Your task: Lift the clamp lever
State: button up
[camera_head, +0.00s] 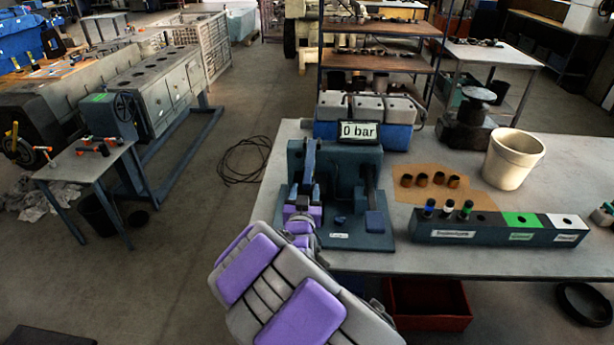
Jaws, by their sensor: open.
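The test fixture (352,165) is a dark teal block on a base plate, at the front left of the grey workbench. A slim blue-grey upright piece (310,158) at its left side looks like the clamp lever; I cannot tell for sure. My gripper (303,212) is open, its purple and grey fingers at the foot of this upright. Part of the upright's lower end shows between or just behind the fingers; whether they touch it cannot be told. My purple and grey arm comes up from the bottom and hides the base's front left corner.
A "0 bar" display (358,131) stands behind the fixture. To the right are a dark labelled rack (490,232) with several small parts, copper-coloured rings (431,180) on brown paper and a white bucket (513,160). A red bin (430,303) is below the bench edge.

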aim_at(308, 169)
jog(key=shift+w+d+b, duration=0.2)
jog(key=shift+w+b, duration=0.1)
jog(key=shift+w, duration=3.7)
grip_shut()
